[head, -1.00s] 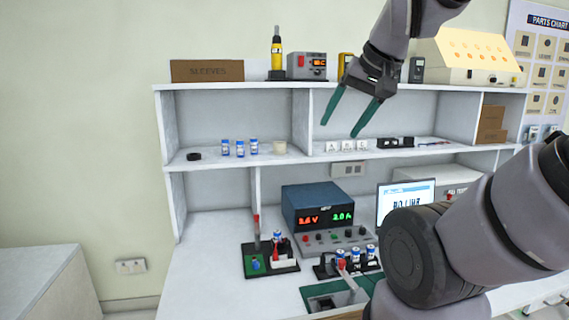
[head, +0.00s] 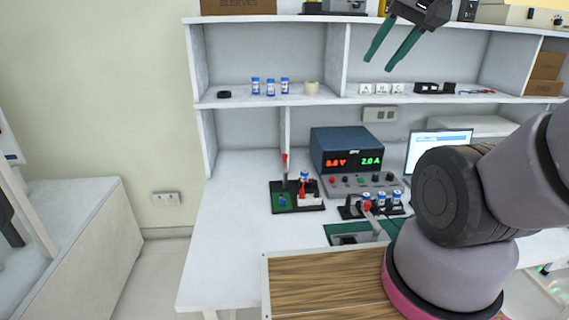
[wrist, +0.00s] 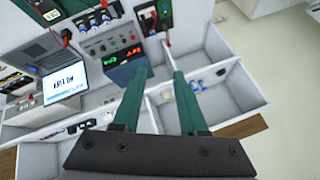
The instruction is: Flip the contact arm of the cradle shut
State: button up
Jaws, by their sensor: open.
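One fixture, a black base with a green pad (head: 283,203), stands on the bench in the head view. I cannot tell for certain which is the cradle. My gripper (head: 379,65) is open and empty, high in front of the upper shelf, well apart from both. Its green fingers also show in the wrist view (wrist: 162,75).
A blue power supply (head: 346,150) stands behind the fixtures. A black rack of blue cells (head: 350,212) sits close beside the tilted arm, and a laptop (head: 440,145) is to the right. Shelves (head: 240,100) overhang the bench back. The bench's left front is clear.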

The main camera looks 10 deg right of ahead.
jog(key=shift+w+r, duration=0.1)
jog(key=shift+w, duration=0.15)
grip_shut()
jog(key=w+a+f+n+g, duration=0.1)
jog(key=w+a+f+n, duration=0.15)
jog(key=w, duration=0.95)
jog(key=w+a+f+n+g, duration=0.15)
jog(key=w+n, duration=0.25)
jog(key=w, duration=0.9)
jog(key=w+a+f+n+g, duration=0.1)
jog(key=w+a+f+n, duration=0.1)
jog(key=w+f, duration=0.7)
jog(key=w+a+f+n, duration=0.3)
jog(key=w+a+f, duration=0.1)
jog(key=w+f, duration=0.6)
notch_tip(320, 180, down, 2)
jog(key=shift+w+n+g+y, duration=0.25)
jog(key=shift+n+g+y, duration=0.05)
jog(key=shift+n+g, duration=0.05)
